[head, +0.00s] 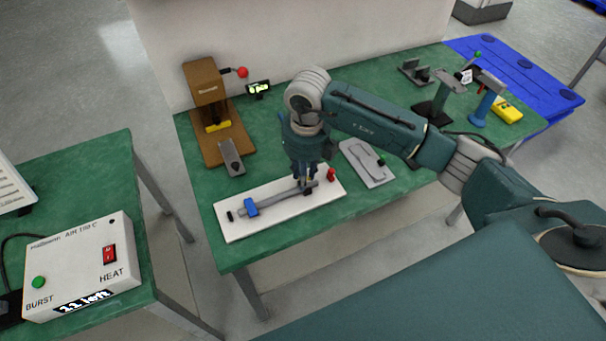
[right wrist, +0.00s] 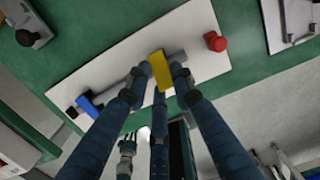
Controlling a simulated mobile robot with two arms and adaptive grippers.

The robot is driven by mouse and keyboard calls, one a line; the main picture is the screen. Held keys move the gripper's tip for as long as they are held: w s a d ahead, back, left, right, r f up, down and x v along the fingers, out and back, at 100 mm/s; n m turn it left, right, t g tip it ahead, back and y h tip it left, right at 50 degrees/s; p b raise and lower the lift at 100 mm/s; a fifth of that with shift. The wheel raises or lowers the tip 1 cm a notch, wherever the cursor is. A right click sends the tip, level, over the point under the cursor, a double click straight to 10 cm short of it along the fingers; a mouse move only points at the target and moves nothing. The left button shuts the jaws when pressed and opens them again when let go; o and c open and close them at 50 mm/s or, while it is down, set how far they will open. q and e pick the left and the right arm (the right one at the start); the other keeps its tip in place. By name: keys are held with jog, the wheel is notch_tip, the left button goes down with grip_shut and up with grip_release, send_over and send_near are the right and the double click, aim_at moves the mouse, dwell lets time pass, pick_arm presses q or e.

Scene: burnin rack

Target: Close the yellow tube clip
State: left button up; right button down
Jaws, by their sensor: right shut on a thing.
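A white board (head: 285,218) lies on the green table and bears a grey tube (head: 275,200) along its length. A blue clip (head: 251,207) sits on the tube near its left end; it also shows in the right wrist view (right wrist: 90,105). The yellow tube clip (right wrist: 159,70) is on the right part of the tube, between my fingertips. My right gripper (head: 306,186) points down over the board and is shut on the yellow clip. In the head view the gripper mostly hides this clip, and whether its latch is engaged cannot be told.
A red knob (head: 331,174) stands on the board close right of my gripper. A grey plate (head: 366,163) lies further right. A brown press (head: 207,90) stands behind left. A control box (head: 85,262) is on the separate left table.

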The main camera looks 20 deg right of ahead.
jog(key=f+t+b, duration=0.1)
jog(key=b, duration=0.1)
jog(key=s+t+b, duration=0.1)
jog(key=b, duration=0.2)
jog(key=shift+s+d+f+t, duration=0.1)
jog(key=shift+d+f+t, duration=0.25)
jog(key=shift+t, duration=0.05)
jog(key=shift+s+r+t+b, duration=0.1)
jog(key=shift+t+b, duration=0.2)
jog(key=shift+b, duration=0.35)
jog(key=shift+r, duration=0.15)
